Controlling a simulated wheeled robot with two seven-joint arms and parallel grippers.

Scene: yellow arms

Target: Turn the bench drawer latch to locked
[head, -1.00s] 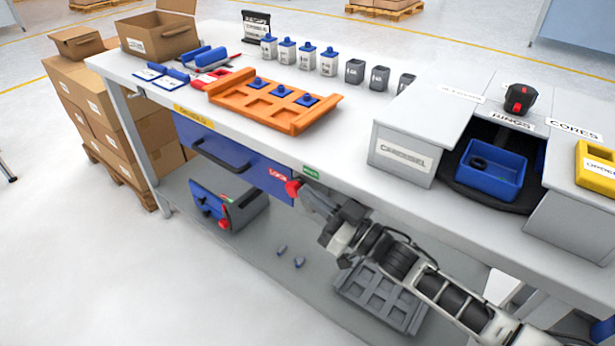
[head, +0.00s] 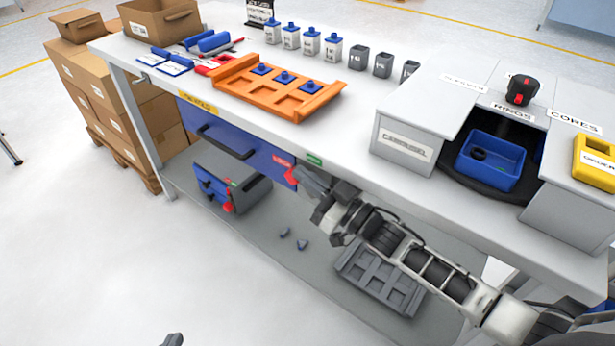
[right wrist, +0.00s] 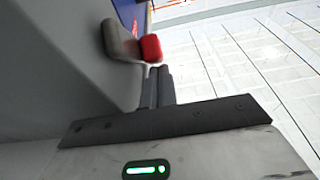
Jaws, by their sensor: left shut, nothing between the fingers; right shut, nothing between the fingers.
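The blue bench drawer (head: 222,144) is in the front of the white bench and looks closed. Its red latch (head: 291,175) is at the drawer's right end, below a red label (head: 281,161) and left of a green label (head: 314,160). My right gripper (head: 306,181) is shut and empty, its tips right beside the latch. In the right wrist view the red latch end (right wrist: 151,48) is just past the shut fingers (right wrist: 160,82); I cannot tell whether they touch. The latch's exact angle is partly hidden. My left gripper (head: 172,340) barely shows at the bottom edge, away from the bench.
An orange tray (head: 276,90) and several small containers stand on the bench top. A grey carousel housing (head: 405,146) stands above my right arm. A blue-fronted box (head: 230,185) and a grey tray (head: 380,280) lie on the lower shelf. Open floor is at the left.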

